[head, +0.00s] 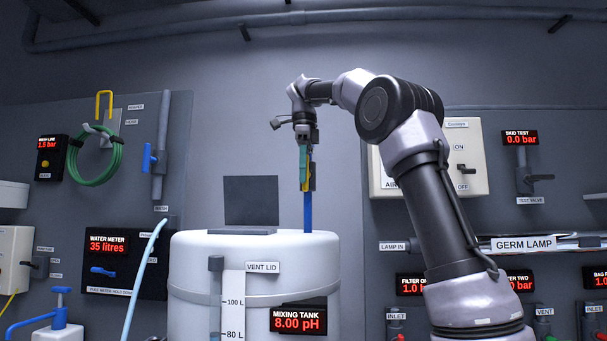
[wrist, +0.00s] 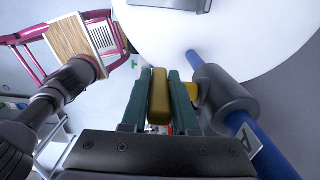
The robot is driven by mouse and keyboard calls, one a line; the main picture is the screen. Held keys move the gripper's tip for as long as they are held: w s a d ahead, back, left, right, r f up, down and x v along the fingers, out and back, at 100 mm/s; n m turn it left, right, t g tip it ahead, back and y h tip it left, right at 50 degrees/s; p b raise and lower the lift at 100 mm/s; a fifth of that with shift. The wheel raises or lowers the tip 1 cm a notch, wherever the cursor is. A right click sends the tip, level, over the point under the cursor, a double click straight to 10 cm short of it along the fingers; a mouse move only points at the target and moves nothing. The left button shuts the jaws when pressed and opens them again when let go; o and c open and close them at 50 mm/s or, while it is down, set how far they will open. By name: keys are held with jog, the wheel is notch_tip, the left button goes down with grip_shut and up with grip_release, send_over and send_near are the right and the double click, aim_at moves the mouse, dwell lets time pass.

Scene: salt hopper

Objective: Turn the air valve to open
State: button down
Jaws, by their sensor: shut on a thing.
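The air valve has a grey body (wrist: 222,97) on a blue pipe (wrist: 250,140) and a yellow handle (wrist: 159,97) at its side. In the head view the blue pipe (head: 308,211) rises from the back of the mixing tank's top. My gripper (wrist: 161,80) is shut on the yellow handle, with one green finger on each side of it. In the head view my gripper (head: 304,172) points down beside the pipe, above the tank, and hides most of the valve. A label on the pipe is only partly readable. I cannot tell the valve's setting.
The white mixing tank (head: 195,262) stands below, with a dark raised panel (head: 251,200) on its lid left of the pipe. Wall panels with hoses and gauges lie left and right. In the wrist view a pink-framed chair or stool (wrist: 82,35) stands at upper left.

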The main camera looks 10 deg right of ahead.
jog(key=shift+f, duration=0.1)
jog(key=c, duration=0.7)
grip_release()
